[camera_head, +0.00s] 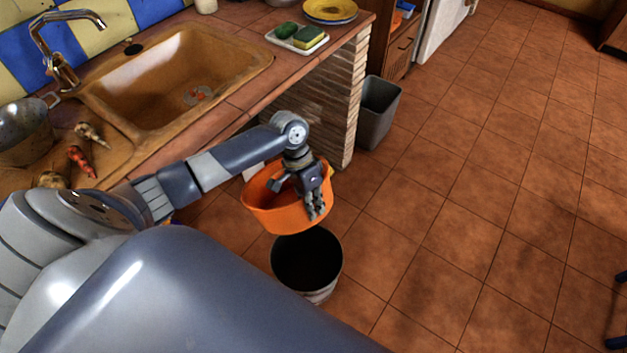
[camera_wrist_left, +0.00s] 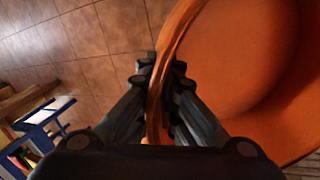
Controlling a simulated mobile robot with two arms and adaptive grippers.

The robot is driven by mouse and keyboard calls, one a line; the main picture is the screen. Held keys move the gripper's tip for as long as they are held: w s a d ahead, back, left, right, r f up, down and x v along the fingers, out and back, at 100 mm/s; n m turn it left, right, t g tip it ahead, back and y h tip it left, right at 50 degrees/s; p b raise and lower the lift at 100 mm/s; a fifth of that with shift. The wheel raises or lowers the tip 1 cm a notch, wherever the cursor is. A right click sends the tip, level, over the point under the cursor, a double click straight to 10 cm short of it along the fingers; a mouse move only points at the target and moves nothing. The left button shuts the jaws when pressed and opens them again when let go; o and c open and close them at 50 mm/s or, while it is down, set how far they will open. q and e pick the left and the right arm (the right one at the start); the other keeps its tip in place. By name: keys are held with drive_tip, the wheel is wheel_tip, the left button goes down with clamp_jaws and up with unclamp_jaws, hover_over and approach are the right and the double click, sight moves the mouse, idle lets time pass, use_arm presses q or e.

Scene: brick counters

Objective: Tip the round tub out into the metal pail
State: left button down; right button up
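The round tub (camera_head: 262,208) is orange. In the head view it hangs in the air above and slightly left of the metal pail. My left gripper (camera_head: 316,207) is shut on the tub's rim at its right side. In the left wrist view the fingers (camera_wrist_left: 163,95) pinch the wall of the tub (camera_wrist_left: 235,60) from both sides. The part of the inside that shows there looks bare. The metal pail (camera_head: 318,292) stands on the floor with a dark opening; its inside is too dark to make out. My right gripper is not in view.
A brick counter (camera_head: 345,110) with a brown sink (camera_head: 160,85) lies to the left. A grey bin (camera_head: 378,115) stands by its end. A tray with sponges (camera_head: 297,40) sits on the counter.

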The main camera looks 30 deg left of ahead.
use_arm(q)
drive_tip(key=shift+r+t+y+p, duration=0.6)
drive_tip(key=shift+r+y+p, duration=1.25)
drive_tip(key=shift+p, duration=2.1)
drive_tip(key=shift+f+y+p, duration=0.2)
drive_tip(key=shift+y+p, duration=0.35)
drive_tip(key=shift+y, duration=0.2)
drive_tip(key=shift+f, duration=0.1)
